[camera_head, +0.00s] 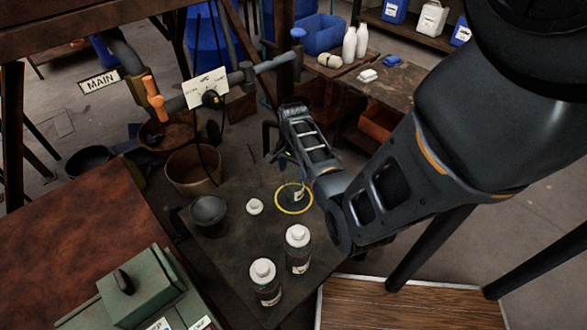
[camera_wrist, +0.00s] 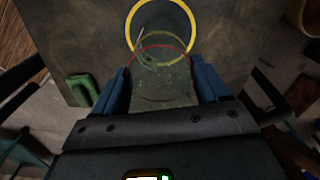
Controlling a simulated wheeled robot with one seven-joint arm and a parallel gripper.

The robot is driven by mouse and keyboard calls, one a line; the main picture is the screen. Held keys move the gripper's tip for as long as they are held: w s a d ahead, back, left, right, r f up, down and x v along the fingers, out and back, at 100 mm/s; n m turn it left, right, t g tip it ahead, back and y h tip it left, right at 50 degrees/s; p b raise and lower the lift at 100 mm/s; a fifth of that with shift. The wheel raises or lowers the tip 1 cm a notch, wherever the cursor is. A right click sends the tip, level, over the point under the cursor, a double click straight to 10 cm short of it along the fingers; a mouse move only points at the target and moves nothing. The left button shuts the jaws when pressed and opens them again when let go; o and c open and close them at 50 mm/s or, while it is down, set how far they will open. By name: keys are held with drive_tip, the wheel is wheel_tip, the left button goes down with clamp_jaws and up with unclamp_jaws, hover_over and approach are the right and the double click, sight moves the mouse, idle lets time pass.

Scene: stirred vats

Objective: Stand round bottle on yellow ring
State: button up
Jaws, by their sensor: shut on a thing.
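My gripper (camera_wrist: 161,79) has blue fingers shut on the round bottle (camera_wrist: 162,88), which is clear glass and lies between them in the wrist view. The yellow ring (camera_wrist: 132,27) is flat on the dark table; the bottle's outline overlaps its lower part. In the head view the ring (camera_head: 279,207) is near the table's middle, below my gripper (camera_head: 285,160). The bottle's pale label (camera_head: 299,195) shows over the ring's right part. I cannot tell whether the bottle's base touches the table.
Two white-capped bottles (camera_head: 298,250) (camera_head: 265,284) stand in front of the ring. A small white piece (camera_head: 255,206) and a dark bowl (camera_head: 208,211) are left of it. A bucket (camera_head: 194,172) and pipework with an orange-handled valve (camera_head: 155,98) stand farther left.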

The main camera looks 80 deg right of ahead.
drive_tip(key=o, duration=1.8)
drive_tip(key=shift+f, duration=0.1)
wheel_tip(320, 180, up, 12)
drive_tip(key=shift+r+p, duration=0.15)
drive_tip(key=shift+p, duration=0.6)
